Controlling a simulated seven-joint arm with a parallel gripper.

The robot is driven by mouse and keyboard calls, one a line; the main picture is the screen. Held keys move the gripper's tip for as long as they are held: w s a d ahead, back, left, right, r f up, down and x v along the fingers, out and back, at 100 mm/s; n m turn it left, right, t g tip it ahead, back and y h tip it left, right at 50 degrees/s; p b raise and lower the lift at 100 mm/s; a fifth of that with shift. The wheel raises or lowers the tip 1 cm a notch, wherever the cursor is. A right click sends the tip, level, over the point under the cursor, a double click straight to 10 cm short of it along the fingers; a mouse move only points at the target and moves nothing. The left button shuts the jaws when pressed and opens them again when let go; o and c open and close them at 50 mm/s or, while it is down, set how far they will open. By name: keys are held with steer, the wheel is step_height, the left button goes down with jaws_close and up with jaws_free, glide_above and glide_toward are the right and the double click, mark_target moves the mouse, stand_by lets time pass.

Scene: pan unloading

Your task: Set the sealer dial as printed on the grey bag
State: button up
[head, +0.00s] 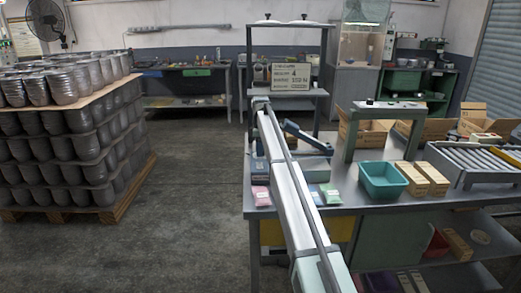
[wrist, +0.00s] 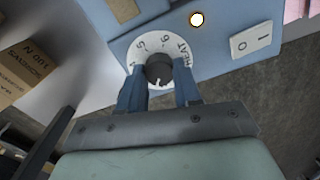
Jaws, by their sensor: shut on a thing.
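The sealer dial has a dark round knob (wrist: 159,69) on a white face (wrist: 139,51), in the upper middle of the wrist view. The numbers 5 and 6 and the word HEAT show on the face; its lower part is hidden. My gripper (wrist: 159,76) has one blue finger on each side of the knob and is shut on it. I cannot tell which number the knob points to. The blue sealer body (wrist: 215,38) surrounds the dial. In the head view my arm hides the gripper and dial. I cannot make out a grey bag or its print.
A lit lamp (wrist: 197,19) and a white rocker switch (wrist: 251,40) sit beside the dial. On the bench lie a pink bag (head: 261,195) and a green-topped bag (head: 313,195). A teal bin (head: 383,181) and a roller conveyor (head: 475,162) stand to the right.

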steer(key=shift+n, duration=0.4)
steer(key=o, duration=1)
steer(key=shift+o, duration=0.2)
step_height(320, 180, up, 14)
steer(key=shift+f, duration=0.1)
stand_by(0.4)
